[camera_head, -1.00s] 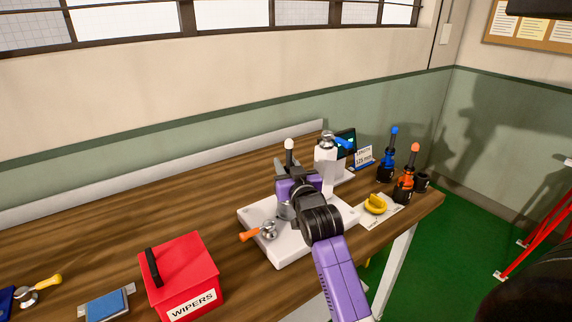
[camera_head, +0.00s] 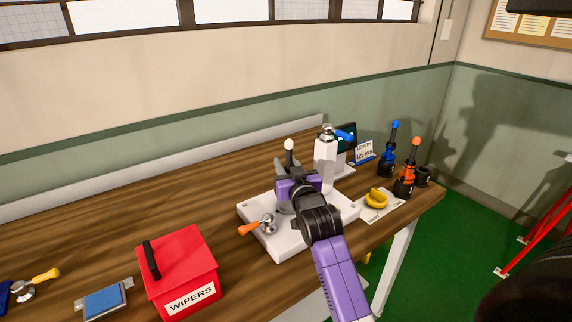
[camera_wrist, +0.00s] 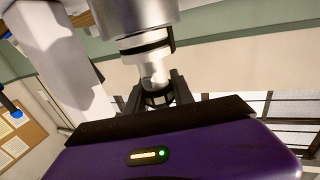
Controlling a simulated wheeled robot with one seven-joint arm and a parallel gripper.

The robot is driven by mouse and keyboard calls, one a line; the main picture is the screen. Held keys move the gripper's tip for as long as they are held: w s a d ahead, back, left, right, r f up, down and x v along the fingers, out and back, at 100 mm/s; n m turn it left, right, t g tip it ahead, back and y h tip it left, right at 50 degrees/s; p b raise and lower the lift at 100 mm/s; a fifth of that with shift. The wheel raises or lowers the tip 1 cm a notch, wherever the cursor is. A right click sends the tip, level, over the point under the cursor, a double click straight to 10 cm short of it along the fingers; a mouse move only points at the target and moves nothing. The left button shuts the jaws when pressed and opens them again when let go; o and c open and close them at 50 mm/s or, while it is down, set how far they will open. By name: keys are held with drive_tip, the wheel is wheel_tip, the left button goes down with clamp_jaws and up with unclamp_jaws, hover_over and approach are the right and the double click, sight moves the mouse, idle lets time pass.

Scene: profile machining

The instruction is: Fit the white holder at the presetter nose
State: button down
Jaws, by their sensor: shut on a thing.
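The white holder, with its white ball tip (camera_head: 289,145) up, stands in my gripper (camera_head: 291,177) over the presetter's white base (camera_head: 290,240). In the wrist view, whose picture is upside down, my gripper (camera_wrist: 158,92) is shut on the dark, ringed part of the holder (camera_wrist: 155,72). The holder's lower end is at the wide metal presetter nose (camera_wrist: 145,22). I cannot tell whether it is fully seated. My arm hides most of the nose in the head view. The presetter's white column (camera_head: 325,165) stands just right of my gripper.
An orange-handled lever (camera_head: 249,230) sticks out left of the base. Blue-tipped (camera_head: 387,160) and orange-tipped (camera_head: 405,182) holders stand at right, near a yellow item (camera_head: 376,198). A red wipers box (camera_head: 180,270) stands front left. The bench behind it is clear.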

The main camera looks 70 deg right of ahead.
drive_tip(key=c, duration=1)
unclamp_jaws()
drive_tip(key=shift+f, duration=0.1)
drive_tip(key=shift+f, duration=0.1)
drive_tip(key=b+v, duration=0.1)
drive_tip(key=v, duration=0.7)
drive_tip(key=shift+r, duration=0.2)
